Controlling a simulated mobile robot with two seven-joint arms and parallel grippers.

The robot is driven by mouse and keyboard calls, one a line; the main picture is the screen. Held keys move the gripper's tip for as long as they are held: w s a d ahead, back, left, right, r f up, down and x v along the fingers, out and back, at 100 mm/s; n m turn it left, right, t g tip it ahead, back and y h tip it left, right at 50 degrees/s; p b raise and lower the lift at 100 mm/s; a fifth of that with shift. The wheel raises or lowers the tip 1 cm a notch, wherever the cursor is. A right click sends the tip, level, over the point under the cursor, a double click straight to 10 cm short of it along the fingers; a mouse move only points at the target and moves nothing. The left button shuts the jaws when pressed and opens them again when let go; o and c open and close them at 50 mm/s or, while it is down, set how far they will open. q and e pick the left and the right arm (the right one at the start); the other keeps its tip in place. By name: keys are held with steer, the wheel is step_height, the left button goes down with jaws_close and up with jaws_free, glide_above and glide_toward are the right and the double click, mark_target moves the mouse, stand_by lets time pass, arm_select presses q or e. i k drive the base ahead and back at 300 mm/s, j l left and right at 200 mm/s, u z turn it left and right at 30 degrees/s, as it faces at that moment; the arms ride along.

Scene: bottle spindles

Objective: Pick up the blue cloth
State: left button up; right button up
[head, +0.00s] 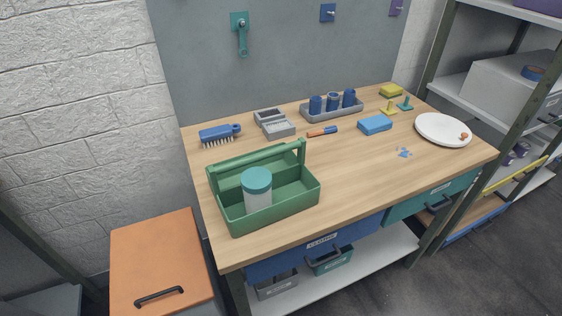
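A small flat blue block-like piece (375,125), which looks like the folded blue cloth, lies on the wooden workbench (345,185), right of its middle. Nothing rests on it and it stands apart from the things around it. Neither of my grippers is in the head view.
A green carrier (295,207) holding a teal-lidded jar (257,188) stands at the front left. Behind the cloth is a grey rack (344,115) with blue bottles; an orange-blue marker (322,131) lies left, blue specks (404,152) and a white plate (432,124) right. The bench's front middle is clear.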

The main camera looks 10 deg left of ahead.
mark_target(373, 125)
steer(key=i+l+u, duration=0.1)
steer(key=l+u, duration=0.25)
steer(key=l, duration=0.55)
steer(key=l+u, duration=0.35)
steer(key=l, duration=0.6)
steer(key=k+l+u, duration=0.1)
steer(key=l+u, duration=0.25)
steer(key=l, duration=0.55)
